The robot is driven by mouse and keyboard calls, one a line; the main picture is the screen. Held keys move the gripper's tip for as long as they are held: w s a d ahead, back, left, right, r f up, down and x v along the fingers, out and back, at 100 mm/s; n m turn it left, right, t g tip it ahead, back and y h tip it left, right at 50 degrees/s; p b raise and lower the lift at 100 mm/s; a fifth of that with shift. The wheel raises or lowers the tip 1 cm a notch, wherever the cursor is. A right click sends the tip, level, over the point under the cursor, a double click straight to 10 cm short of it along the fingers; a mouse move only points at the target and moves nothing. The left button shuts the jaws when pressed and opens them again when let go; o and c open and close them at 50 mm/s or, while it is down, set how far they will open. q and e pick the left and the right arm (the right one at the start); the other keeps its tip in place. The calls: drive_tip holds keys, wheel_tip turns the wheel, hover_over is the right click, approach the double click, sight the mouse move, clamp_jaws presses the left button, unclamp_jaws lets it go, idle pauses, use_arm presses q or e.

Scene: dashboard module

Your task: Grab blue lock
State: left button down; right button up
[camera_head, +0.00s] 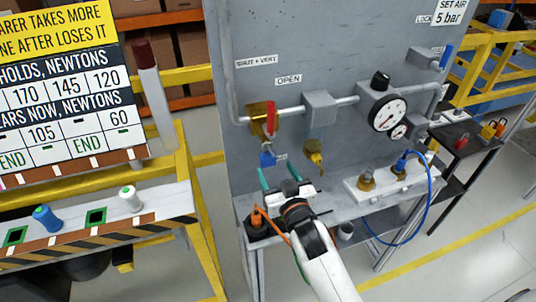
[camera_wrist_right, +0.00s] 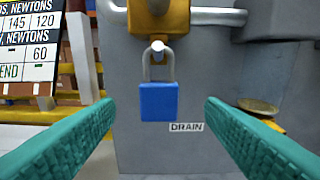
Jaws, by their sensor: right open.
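The blue lock (camera_head: 267,158) is a padlock with a grey shackle, hanging below the yellow valve body (camera_head: 258,115) on the grey panel. In the right wrist view the blue lock (camera_wrist_right: 158,103) hangs upright from a metal pin, centred between my fingers and farther away than them. My right gripper (camera_head: 278,174) is open and empty, with teal fingers pointing at the panel just below and to the right of the lock in the head view. It also shows in the right wrist view (camera_wrist_right: 160,108), its fingers apart on either side. My left gripper is not in view.
A red handle (camera_head: 271,117) is on the valve. A yellow tag-like part (camera_head: 315,152) hangs to its right, and a pressure gauge (camera_head: 388,114) is farther right. A DRAIN label (camera_wrist_right: 186,127) is beside the lock. An orange-handled item (camera_head: 258,222) stands on the bench left of my wrist.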

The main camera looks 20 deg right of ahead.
sight(269, 158)
drive_tip(key=shift+w, duration=0.85)
drive_tip(key=shift+w+a, duration=0.1)
drive_tip(key=shift+w, duration=0.2)
drive_tip(key=w+p, duration=0.2)
drive_tip(key=w, duration=0.2)
drive_tip(key=shift+w+a, duration=0.1)
drive_tip(key=shift+w, duration=0.2)
drive_tip(key=c, duration=1.1)
